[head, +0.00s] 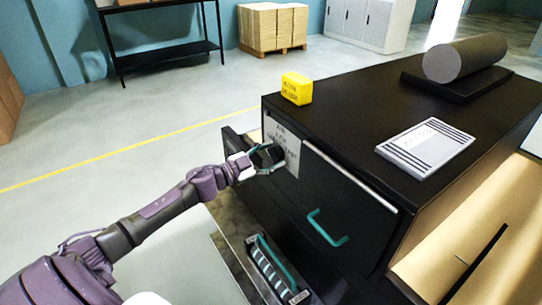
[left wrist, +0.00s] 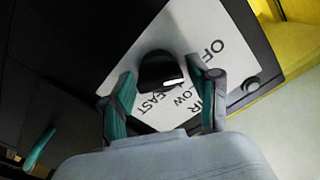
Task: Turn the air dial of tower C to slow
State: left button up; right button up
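The air dial (left wrist: 158,70) is a black knob with a white mark, on a white plate (left wrist: 215,35) lettered OFF, SLOW and FAST. Its white mark lies on the side near SLOW; I cannot tell its exact setting. My left gripper (left wrist: 166,98) is open, with one teal finger on each side of the knob; gaps seem to show, but contact is hard to judge. In the head view my left gripper (head: 265,160) is at the white plate (head: 283,142) on the black cabinet (head: 345,115). My right gripper is out of view. No tower letter is readable.
A yellow block (head: 296,88), a white card (head: 427,146) and a grey roll (head: 465,58) rest on the cabinet top. A teal handle (head: 326,230) sticks out from the front, with a low striped rack (head: 270,267) below. The floor at left is clear.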

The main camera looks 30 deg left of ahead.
pick_arm(q)
jog(key=c, duration=0.8)
jog(key=shift+o, duration=0.2)
jog(key=shift+m, duration=0.3)
jog(key=m+b, duration=0.2)
jog(key=m, duration=0.3)
jog(key=shift+f, duration=0.1)
jog(key=m+b, duration=0.2)
jog(key=m, duration=0.1)
jog(key=shift+m, duration=0.4)
jog(key=shift+m+b, duration=0.5)
jog(key=shift+m, duration=0.7)
